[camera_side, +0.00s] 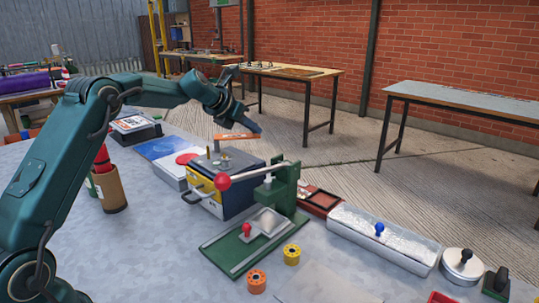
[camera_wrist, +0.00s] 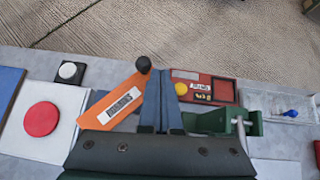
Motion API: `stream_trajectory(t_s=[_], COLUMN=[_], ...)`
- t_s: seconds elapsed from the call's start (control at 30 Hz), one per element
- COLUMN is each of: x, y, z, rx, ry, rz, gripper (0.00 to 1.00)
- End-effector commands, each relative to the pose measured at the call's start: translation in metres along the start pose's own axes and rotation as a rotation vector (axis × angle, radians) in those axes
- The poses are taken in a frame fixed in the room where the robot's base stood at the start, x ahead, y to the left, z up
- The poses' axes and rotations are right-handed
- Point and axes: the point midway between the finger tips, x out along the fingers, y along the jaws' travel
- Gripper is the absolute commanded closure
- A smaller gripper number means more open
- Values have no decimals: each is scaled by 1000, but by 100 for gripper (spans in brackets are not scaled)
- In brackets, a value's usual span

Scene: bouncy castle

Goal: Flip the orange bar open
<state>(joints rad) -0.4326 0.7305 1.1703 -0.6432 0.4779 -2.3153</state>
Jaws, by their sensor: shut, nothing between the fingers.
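The orange bar (camera_side: 235,137) lies roughly level above the top of a dark blue and yellow box (camera_side: 239,199) in the side view. In the wrist view the bar (camera_wrist: 112,112) runs slantwise left of my fingers, with a white label on it. A black round knob (camera_wrist: 143,64) shows at its far end. My gripper (camera_side: 257,130) is shut and empty, pointing down at the bar's right end. In the wrist view its blue fingers (camera_wrist: 161,78) are together just right of the bar. I cannot tell whether they touch it.
A green press (camera_side: 285,190) with a red-knobbed lever (camera_side: 223,181) stands close in front and right of the box. A panel with a red disc (camera_side: 185,158) lies behind left. A silver case (camera_side: 385,237) lies right. Free air is above the bar.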

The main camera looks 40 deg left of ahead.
Motion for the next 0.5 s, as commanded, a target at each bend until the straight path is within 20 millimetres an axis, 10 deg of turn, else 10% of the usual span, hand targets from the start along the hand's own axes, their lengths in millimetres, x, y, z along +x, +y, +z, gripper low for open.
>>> stream_trajectory(t_s=[0.5], x=[-6], y=[-7], z=[-6], rx=[-2], ry=[-1], rz=[-5], gripper=[100])
